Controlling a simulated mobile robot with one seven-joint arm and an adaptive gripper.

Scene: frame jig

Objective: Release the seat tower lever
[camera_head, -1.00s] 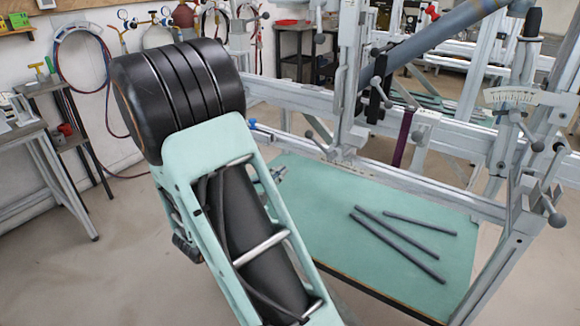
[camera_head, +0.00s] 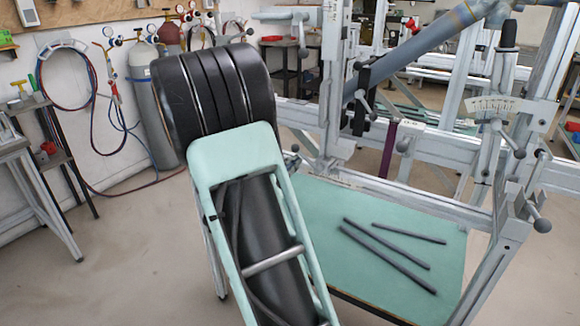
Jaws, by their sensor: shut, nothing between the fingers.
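The frame jig (camera_head: 455,150) of pale metal rails stands at the right. Its left upright post (camera_head: 335,85) rises from the long rail. Several clamp levers with round knobs show: one by a black clamp block (camera_head: 361,100), one on the long rail (camera_head: 405,144), one below the angle scale (camera_head: 510,139) and one at the right end (camera_head: 536,215). I cannot tell for sure which is the seat tower lever. My gripper is not visible.
A grey tube (camera_head: 430,45) slants across the jig top. A green board (camera_head: 320,215) below carries loose dark tubes (camera_head: 390,257). A pale green bar (camera_head: 285,15) shows at the top. Gas cylinders (camera_head: 150,105) and hoses stand at the back left. Floor at left is clear.

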